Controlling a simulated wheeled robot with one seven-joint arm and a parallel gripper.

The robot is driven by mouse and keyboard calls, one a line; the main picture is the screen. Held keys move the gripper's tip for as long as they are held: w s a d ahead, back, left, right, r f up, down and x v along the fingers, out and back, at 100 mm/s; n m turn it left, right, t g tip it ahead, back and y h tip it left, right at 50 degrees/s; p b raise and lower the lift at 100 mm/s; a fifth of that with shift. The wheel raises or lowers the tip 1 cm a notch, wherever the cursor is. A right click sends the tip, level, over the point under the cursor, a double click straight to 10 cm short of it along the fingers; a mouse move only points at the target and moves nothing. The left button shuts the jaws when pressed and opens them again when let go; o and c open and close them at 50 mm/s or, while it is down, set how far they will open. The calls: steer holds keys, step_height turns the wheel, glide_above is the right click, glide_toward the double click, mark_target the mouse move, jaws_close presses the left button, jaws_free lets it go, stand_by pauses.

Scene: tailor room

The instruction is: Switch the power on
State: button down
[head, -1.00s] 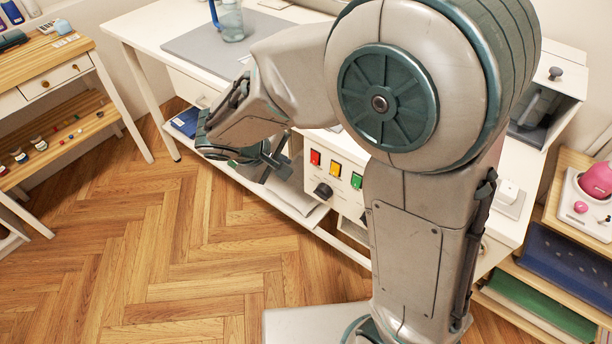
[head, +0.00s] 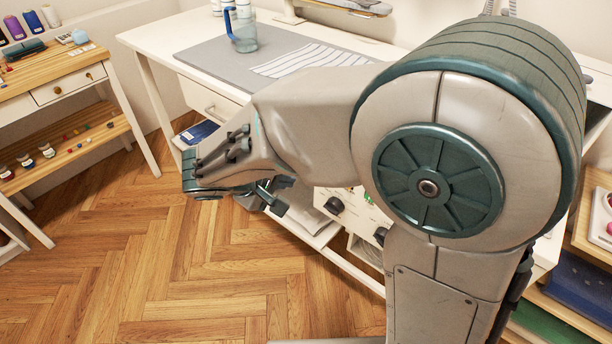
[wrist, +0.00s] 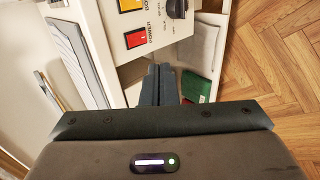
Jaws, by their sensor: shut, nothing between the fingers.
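In the wrist view, a red button (wrist: 135,38) marked POWER sits on a white control panel (wrist: 112,18), with a yellow button (wrist: 131,4) beside it and a dark knob (wrist: 177,8) to the right. My gripper (wrist: 158,70) is shut and empty, its tips below the red button in the picture. I see a gap in the picture between tips and button; the depth is unclear. In the head view my gripper (head: 277,196) is low in front of the table. My arm hides the red button there; a knob (head: 334,206) of the panel shows.
The white table (head: 165,42) carries a grey mat (head: 205,55), a jug with a blue handle (head: 243,32) and striped cloth (head: 305,58). A green thing (wrist: 197,87) lies below the panel in the wrist view. A wooden shelf unit (head: 70,72) stands left; the floor between is clear.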

steer(key=w+d+r+b+x, duration=0.1)
steer(key=x, duration=1.1)
steer(key=shift+w+d, duration=0.25)
steer(key=shift+w, duration=0.1)
